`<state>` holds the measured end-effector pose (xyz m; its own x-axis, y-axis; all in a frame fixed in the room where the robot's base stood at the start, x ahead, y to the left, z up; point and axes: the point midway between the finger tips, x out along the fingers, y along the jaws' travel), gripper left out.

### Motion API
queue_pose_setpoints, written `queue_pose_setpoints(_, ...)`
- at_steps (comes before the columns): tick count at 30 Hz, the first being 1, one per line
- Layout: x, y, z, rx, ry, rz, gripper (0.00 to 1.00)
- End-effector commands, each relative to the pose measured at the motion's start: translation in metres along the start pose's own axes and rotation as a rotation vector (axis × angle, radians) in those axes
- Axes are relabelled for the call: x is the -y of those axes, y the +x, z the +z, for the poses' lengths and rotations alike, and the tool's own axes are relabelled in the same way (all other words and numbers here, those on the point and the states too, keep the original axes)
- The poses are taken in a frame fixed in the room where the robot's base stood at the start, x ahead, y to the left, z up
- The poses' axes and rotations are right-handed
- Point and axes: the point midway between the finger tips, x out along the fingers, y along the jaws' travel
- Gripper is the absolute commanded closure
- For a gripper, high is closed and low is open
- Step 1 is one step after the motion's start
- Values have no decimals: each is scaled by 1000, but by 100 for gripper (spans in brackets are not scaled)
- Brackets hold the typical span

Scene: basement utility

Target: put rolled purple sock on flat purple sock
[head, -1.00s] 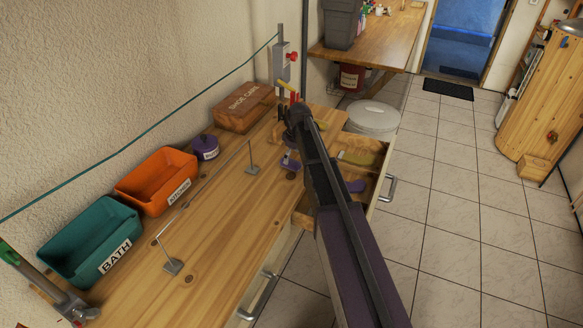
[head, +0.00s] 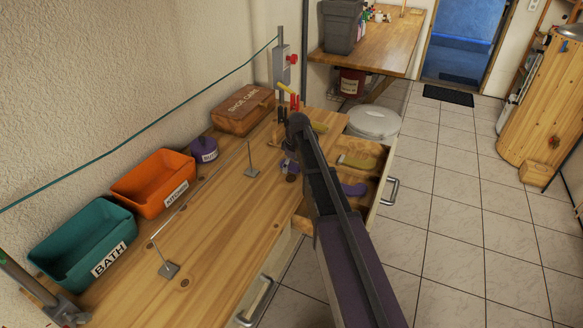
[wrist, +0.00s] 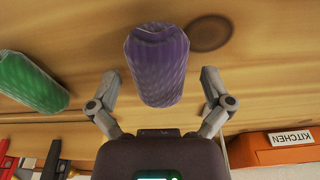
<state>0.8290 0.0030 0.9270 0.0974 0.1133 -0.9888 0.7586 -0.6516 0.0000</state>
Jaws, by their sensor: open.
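In the wrist view the rolled purple sock (wrist: 157,65) lies on the bench top, between the spread fingers of my gripper (wrist: 159,76). The fingers are open with a gap on each side of it. In the head view the rolled sock shows as a small purple patch (head: 287,166) beside my arm, which hides most of my gripper. The flat purple sock (head: 354,189) lies in the open drawer, to the right of my arm, partly covered by the arm. A flat olive sock (head: 357,161) lies behind it in the drawer.
A rolled green sock (wrist: 30,82) lies left of the gripper in the wrist view. An orange KITCHEN bin (head: 153,179), a teal BATH bin (head: 82,241), a purple tin (head: 204,150) and a SHOE CARE box (head: 243,109) line the wall.

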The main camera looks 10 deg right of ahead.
Motion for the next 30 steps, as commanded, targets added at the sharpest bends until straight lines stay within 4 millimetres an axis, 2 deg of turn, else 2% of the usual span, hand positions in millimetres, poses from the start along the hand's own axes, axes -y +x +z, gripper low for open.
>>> queue_pose_setpoints(4,0,0,0,0,0,0,0)
queue_pose_setpoints(5,0,0,0,0,0,0,3)
queue_pose_setpoints(9,0,0,0,0,0,0,45)
queue_pose_setpoints(12,0,0,0,0,0,0,70)
queue_pose_setpoints(16,0,0,0,0,0,0,71)
queue_pose_setpoints(17,0,0,0,0,0,0,77)
queue_pose_setpoints(30,0,-6,0,0,1,0,77)
